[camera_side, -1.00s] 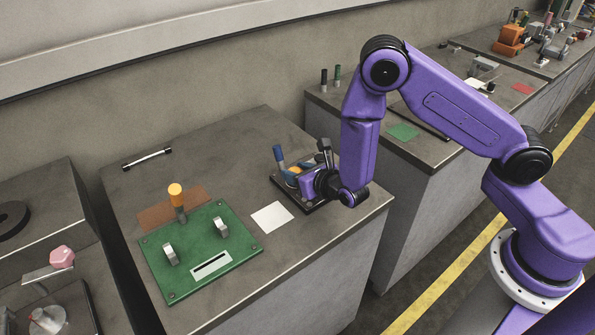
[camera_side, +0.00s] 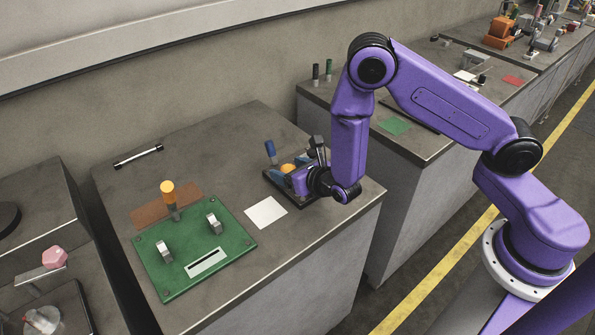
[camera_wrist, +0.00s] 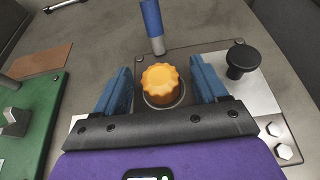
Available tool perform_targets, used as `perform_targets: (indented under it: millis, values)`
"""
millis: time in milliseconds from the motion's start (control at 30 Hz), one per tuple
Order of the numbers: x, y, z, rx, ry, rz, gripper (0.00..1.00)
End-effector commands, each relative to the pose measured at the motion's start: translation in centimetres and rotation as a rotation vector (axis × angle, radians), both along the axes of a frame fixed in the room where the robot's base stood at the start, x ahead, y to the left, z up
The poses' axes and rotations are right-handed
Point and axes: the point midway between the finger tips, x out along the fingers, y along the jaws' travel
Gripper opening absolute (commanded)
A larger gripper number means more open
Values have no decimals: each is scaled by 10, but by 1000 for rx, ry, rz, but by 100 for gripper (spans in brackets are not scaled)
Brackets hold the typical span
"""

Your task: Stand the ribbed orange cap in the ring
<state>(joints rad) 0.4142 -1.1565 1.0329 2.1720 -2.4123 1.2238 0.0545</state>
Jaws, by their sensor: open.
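The ribbed orange cap (camera_wrist: 160,79) is upright between my fingers in the wrist view. It also shows in the side view (camera_side: 288,168), partly behind my gripper. A dark round ring with a grey rim (camera_wrist: 163,105) shows around the cap's lower part, on a dark plate. I cannot tell how deep the cap sits in it. My gripper (camera_wrist: 162,85) is open, its blue fingers on either side of the cap with a small gap at each side. In the side view my gripper (camera_side: 287,173) is low over the plate.
A blue-handled post (camera_wrist: 152,25) stands just behind the cap, and a black knob (camera_wrist: 242,58) stands to the right. In the side view, a green board (camera_side: 194,247) with an orange-topped post (camera_side: 168,190) and a white square (camera_side: 266,212) lie to the left.

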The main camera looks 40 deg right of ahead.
Motion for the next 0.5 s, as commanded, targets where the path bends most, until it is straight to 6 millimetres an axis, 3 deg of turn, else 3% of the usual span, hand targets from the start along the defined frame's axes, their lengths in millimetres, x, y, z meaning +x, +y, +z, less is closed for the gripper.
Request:
perform_targets:
  millis: [167, 500]
  values:
    - [-14, 2, 6, 1, 0, 4, 72]
    - [-73, 2, 30, -2, 1, 8, 72]
